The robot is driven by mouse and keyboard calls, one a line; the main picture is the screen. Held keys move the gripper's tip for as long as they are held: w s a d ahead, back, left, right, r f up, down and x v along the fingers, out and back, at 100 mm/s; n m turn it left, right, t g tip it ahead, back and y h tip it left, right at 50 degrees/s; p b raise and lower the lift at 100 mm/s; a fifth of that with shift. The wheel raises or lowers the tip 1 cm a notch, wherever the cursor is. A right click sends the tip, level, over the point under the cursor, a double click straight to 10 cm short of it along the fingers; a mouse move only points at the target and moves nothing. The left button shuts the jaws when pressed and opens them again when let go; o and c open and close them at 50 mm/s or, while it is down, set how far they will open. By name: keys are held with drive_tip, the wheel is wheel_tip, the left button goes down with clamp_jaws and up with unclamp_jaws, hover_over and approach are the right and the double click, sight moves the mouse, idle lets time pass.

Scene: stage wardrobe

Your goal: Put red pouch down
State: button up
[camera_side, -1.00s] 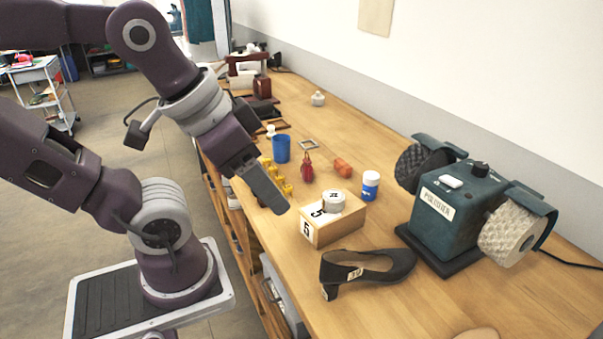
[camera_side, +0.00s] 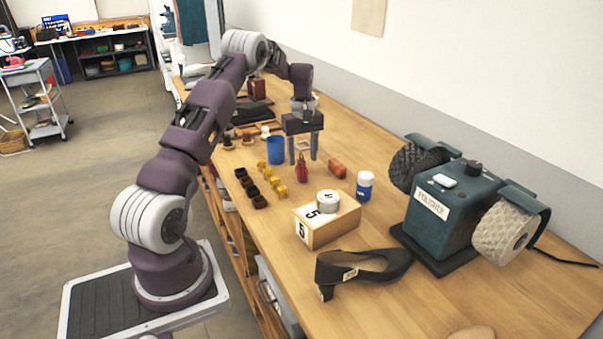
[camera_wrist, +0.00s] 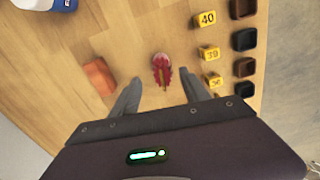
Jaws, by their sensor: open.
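The red pouch (camera_side: 302,170) stands on the wooden bench, narrow at the top and wider below. It also shows in the wrist view (camera_wrist: 161,70), just beyond my fingertips and centred between their lines. My gripper (camera_side: 303,158) is open and points down close to the pouch, with nothing held. In the wrist view my two fingers (camera_wrist: 160,84) are well apart. Whether a fingertip touches the pouch or bench is hard to tell.
Close by are a blue cup (camera_side: 276,150), an orange-brown block (camera_side: 337,169), a blue-and-white bottle (camera_side: 365,186), yellow numbered markers (camera_wrist: 207,53) and dark small trays (camera_wrist: 243,67). A wooden box (camera_side: 328,226), black shoe (camera_side: 360,268) and polisher (camera_side: 445,215) stand nearer.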

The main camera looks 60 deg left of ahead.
sight(301, 171)
drive_tip(key=f, duration=0.5)
drive_tip(key=shift+s+d+f, duration=0.15)
drive_tip(key=shift+s+f, duration=0.1)
drive_tip(key=shift+f, duration=0.05)
clamp_jaws()
